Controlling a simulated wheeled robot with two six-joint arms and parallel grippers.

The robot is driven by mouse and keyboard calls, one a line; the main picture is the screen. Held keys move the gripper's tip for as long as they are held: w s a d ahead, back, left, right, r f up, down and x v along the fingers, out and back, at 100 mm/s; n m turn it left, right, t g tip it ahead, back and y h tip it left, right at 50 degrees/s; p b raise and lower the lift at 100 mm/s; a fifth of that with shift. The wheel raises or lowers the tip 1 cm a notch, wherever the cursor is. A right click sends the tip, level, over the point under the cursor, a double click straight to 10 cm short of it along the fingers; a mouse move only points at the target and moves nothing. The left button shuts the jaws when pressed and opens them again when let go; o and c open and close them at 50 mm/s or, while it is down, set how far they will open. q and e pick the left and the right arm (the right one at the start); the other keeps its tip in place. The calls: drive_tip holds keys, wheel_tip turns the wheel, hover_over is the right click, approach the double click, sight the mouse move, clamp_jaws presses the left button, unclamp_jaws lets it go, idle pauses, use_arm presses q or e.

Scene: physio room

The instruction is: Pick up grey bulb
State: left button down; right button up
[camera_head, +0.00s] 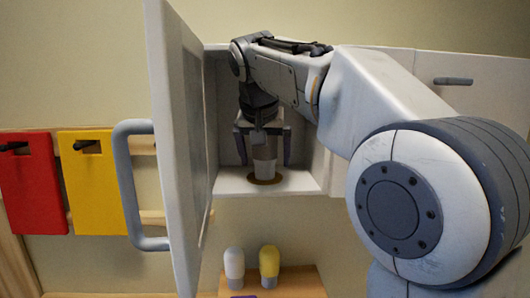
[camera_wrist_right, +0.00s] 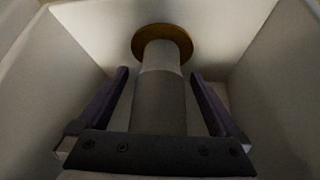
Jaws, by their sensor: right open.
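The grey bulb (camera_head: 264,163) stands upright inside the open white cabinet, its pale lower part over a brown round disc (camera_head: 266,181) on the cabinet floor. My right gripper (camera_head: 264,158) reaches into the cabinet from above, with one finger on each side of the bulb. In the right wrist view the bulb (camera_wrist_right: 160,95) lies between the two open fingers (camera_wrist_right: 160,85), with a gap on both sides. The top of the bulb is partly hidden by the gripper in the head view. My left gripper is not in view.
The cabinet door (camera_head: 180,140) with its grey handle (camera_head: 133,185) stands open at the left. The cabinet walls (camera_wrist_right: 245,65) are close around my gripper. A white bulb (camera_head: 234,265) and a yellow bulb (camera_head: 269,264) stand on a wooden shelf (camera_head: 300,280) below. Red (camera_head: 32,185) and yellow (camera_head: 92,190) boards hang at the left.

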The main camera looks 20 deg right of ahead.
drive_tip(key=c, duration=1.3)
clamp_jaws()
drive_tip(key=shift+r, duration=0.1)
